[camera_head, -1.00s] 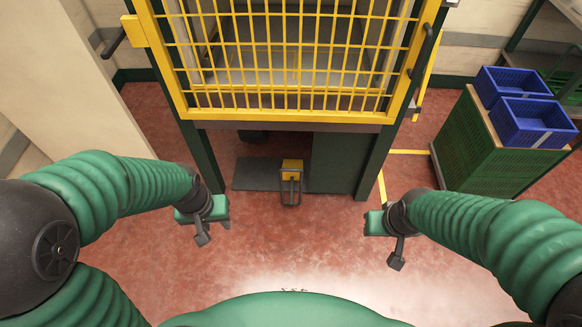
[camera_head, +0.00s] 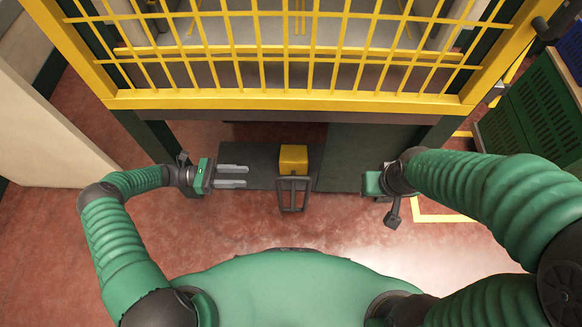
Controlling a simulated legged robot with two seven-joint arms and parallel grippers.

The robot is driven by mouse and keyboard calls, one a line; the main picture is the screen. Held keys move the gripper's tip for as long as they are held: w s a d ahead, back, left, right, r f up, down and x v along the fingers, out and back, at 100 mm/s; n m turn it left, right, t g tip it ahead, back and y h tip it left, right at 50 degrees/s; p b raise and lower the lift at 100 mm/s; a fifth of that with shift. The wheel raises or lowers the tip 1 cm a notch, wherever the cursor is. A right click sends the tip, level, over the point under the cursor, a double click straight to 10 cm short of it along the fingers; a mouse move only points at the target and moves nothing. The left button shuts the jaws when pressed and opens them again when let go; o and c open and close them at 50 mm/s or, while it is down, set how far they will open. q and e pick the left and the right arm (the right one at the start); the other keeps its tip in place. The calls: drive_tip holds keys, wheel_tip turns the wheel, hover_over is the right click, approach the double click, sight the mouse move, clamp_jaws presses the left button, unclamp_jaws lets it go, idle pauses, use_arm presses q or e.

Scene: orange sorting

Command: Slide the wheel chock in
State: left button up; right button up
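The wheel chock (camera_head: 293,160) is a yellow block with a grey metal handle frame at its front. It stands near the front of a dark grey plate under the yellow-framed cage. My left gripper (camera_head: 232,176) is left of the chock, level with its lower part. Its two grey fingers point right toward the chock, with a gap between them and nothing held. They are apart from the chock. My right gripper (camera_head: 371,184) is to the right of the chock. Its green body shows, but its fingers cannot be made out.
The yellow mesh gate (camera_head: 290,100) spans the view above the chock. The dark plate (camera_head: 250,160) lies on the red floor between dark green posts. A green crate stack (camera_head: 530,110) with a blue crate stands at the right. The floor in front of the chock is clear.

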sight(283, 178)
use_arm(q)
drive_tip(key=d, duration=0.8)
drive_tip(key=d+b, duration=0.1)
drive_tip(key=d, duration=0.7)
drive_tip(key=shift+s+d+r, duration=0.15)
drive_tip(key=shift+d, duration=0.25)
clamp_jaws()
drive_tip(key=shift+s, duration=0.15)
